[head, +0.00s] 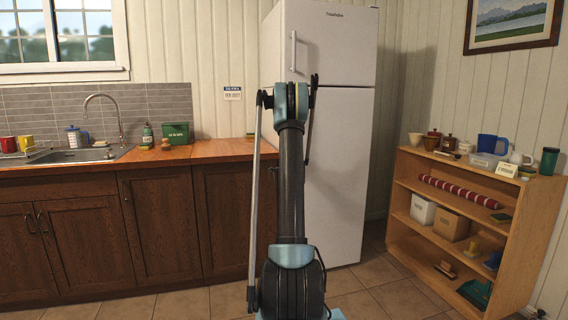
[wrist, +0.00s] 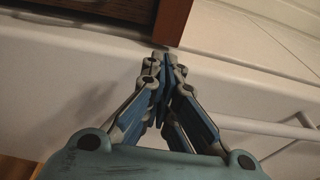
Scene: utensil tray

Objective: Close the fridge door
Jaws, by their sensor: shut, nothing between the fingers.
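The white fridge (head: 340,170) stands at the back centre in the head view, with a smaller upper door (head: 340,45) and a tall lower door below it. The upper door has a white vertical handle at its left. Both doors look about flush, but my arm hides much of the lower door's left side, and I cannot tell whether a small gap stands there. My gripper (wrist: 165,62) is shut and empty in the wrist view, close to white surfaces. A white bar-like handle (wrist: 265,127) lies right of it. The head view does not show my gripper.
A wooden counter (head: 215,150) with a sink stands left of the fridge. A wooden shelf unit (head: 480,175) with cups and boxes stands at the right. Tiled floor is free between them. A dark wooden piece (wrist: 155,15) shows beyond the fingertips in the wrist view.

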